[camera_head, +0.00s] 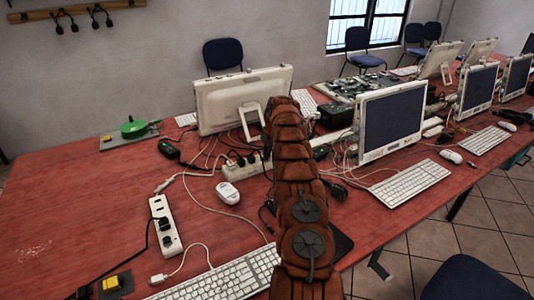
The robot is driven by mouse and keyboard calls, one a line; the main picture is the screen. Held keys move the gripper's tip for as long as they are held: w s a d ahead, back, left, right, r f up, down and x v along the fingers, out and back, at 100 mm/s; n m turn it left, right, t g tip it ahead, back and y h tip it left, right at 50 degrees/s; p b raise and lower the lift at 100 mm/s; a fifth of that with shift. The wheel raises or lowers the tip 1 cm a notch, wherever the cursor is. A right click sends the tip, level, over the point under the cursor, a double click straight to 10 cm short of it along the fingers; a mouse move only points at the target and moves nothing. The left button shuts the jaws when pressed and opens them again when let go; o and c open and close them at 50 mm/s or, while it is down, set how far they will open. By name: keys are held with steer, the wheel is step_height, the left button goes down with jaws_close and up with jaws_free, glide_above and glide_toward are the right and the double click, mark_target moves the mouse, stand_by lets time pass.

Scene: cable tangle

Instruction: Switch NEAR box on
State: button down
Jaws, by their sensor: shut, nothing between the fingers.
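No label in the camera_head view marks a box as NEAR, so I cannot tell which one it is. A small dark box with a yellow top (115,284) sits at the table's lower left edge, closest to me on that side. A white power strip (165,223) with black plugs lies behind it on the left. A second white power strip (246,168) with dark plugs lies farther back, partly hidden by my arm. Switch positions are too small to tell. My brown segmented arm reaches up the middle of the picture; my gripper at its far end is hidden.
Loose cables tangle around the strips. A white mouse (228,193), keyboard (222,280) and monitor (391,119) stand near my arm. A green round item on a grey plate (130,135) lies at the back left. The red table (65,205) is clear at left.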

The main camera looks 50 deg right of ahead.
steer(key=shift+f, duration=0.1)
steer(key=shift+a+f, duration=0.1)
steer(key=shift+a, duration=0.1)
steer(key=shift+w+a+b, duration=0.2)
steer(key=shift+a+b, duration=0.25)
steer(key=shift+b, duration=0.35)
steer(key=shift+a, duration=0.35)
steer(key=shift+w+a, duration=0.1)
steer(key=shift+r, duration=0.45)
steer(key=w+a+b+v, duration=0.1)
steer(key=b+v, duration=0.1)
steer(key=v, duration=1.1)
steer(key=shift+w+r, duration=0.2)
steer(key=shift+r, duration=0.15)
